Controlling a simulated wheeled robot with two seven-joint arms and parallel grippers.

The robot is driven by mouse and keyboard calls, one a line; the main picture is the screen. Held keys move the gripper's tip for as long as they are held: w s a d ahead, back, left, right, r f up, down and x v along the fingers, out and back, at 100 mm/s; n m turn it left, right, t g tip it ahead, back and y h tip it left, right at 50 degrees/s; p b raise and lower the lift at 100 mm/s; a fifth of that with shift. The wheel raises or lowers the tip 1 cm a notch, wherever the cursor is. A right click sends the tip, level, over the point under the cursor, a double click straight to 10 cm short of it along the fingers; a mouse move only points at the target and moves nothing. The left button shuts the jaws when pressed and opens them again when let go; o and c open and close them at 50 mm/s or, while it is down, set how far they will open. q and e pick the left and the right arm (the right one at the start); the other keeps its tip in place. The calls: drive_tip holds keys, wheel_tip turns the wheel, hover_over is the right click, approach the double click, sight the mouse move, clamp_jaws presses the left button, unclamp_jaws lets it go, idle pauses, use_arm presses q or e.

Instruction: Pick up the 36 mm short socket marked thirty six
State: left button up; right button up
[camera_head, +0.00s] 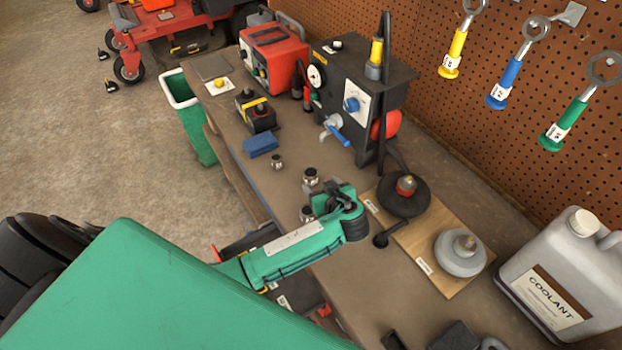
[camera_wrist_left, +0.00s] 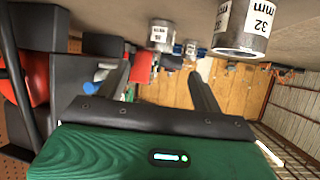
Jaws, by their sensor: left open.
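Three short steel sockets stand apart on the bench in the head view: a small far one (camera_head: 277,162), a middle one (camera_head: 311,177) and a near one (camera_head: 306,213) partly behind my left arm. In the left wrist view, the nearest socket (camera_wrist_left: 243,32) reads 32 mm. Another socket (camera_wrist_left: 161,36) lies farther off; its label is too small to read surely. I cannot tell which is marked 36. My left gripper (camera_head: 338,192) is beside the middle and near sockets. Its fingers (camera_wrist_left: 160,80) are apart with nothing gripped. My right gripper is not in view.
A blue block (camera_head: 261,145) and a black-and-yellow item (camera_head: 256,112) lie beyond the sockets. A dark machine (camera_head: 335,92) with a blue lever stands behind. A wooden board (camera_head: 413,243) and coolant jug (camera_head: 560,270) are to the right.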

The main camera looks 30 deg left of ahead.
sight(312, 174)
use_arm(q)
drive_tip(key=x, duration=0.3)
drive_tip(key=shift+w+f+b, duration=0.1)
drive_tip(key=shift+f+b, duration=0.05)
drive_tip(key=shift+b, duration=0.2)
drive_tip(key=shift+w+a+f, duration=0.15)
drive_tip(key=shift+w+a, duration=0.1)
drive_tip(key=b+x, duration=0.2)
drive_tip(key=x, duration=0.3)
drive_tip(key=shift+d, duration=0.1)
drive_tip(key=shift+s, duration=0.15)
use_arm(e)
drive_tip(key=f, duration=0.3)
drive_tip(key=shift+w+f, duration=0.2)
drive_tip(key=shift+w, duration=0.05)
use_arm(q)
drive_tip(key=shift+d, duration=0.1)
drive_tip(key=shift+c, duration=1.4)
drive_tip(key=c, duration=1)
drive_tip(key=shift+o, duration=0.2)
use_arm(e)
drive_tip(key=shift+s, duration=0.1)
